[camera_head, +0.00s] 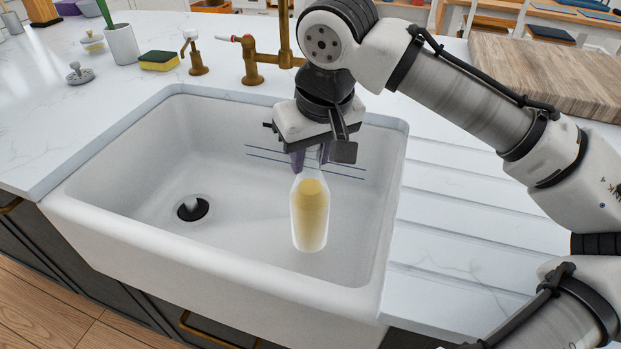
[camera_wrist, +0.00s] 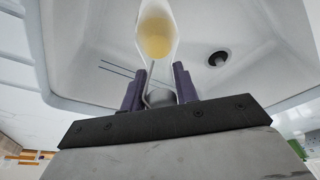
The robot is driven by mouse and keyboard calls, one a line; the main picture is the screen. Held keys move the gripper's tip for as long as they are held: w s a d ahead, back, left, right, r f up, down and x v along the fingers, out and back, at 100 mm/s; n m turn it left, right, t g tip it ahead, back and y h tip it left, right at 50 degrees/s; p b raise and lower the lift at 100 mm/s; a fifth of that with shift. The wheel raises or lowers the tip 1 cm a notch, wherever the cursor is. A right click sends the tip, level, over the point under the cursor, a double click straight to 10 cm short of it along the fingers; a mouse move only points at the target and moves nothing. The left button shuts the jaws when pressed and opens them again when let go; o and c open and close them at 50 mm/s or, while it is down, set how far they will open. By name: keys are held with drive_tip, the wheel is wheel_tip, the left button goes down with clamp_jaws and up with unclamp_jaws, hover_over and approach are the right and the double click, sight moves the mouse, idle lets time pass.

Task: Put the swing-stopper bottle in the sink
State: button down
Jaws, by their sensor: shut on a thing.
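The swing-stopper bottle (camera_head: 310,214) is clear with yellowish contents. It hangs upright below my gripper (camera_head: 311,158), which is shut on its top. In the head view the bottle is over the right part of the white sink (camera_head: 130,242). I cannot tell whether its base touches the sink floor. In the wrist view the bottle (camera_wrist: 156,35) extends away from my gripper (camera_wrist: 160,85), with its wire stopper part between the purple fingers. The sink basin also shows there, with its dark drain (camera_wrist: 218,58).
A brass faucet (camera_head: 285,55) stands behind the sink, close to my arm. A sponge (camera_head: 159,60), a cup (camera_head: 122,44) and a drain plug (camera_head: 79,73) are on the back left counter. A wooden board (camera_head: 545,72) lies at the back right. The left part of the basin is clear.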

drive_tip(key=shift+f, duration=2.45)
drive_tip(key=shift+f+b, duration=0.15)
drive_tip(key=shift+b, duration=0.15)
drive_tip(key=c, duration=1.1)
unclamp_jaws()
drive_tip(key=shift+o, duration=0.2)
drive_tip(key=p+v, duration=0.1)
drive_tip(key=v, duration=1.1)
drive_tip(key=shift+a, duration=0.1)
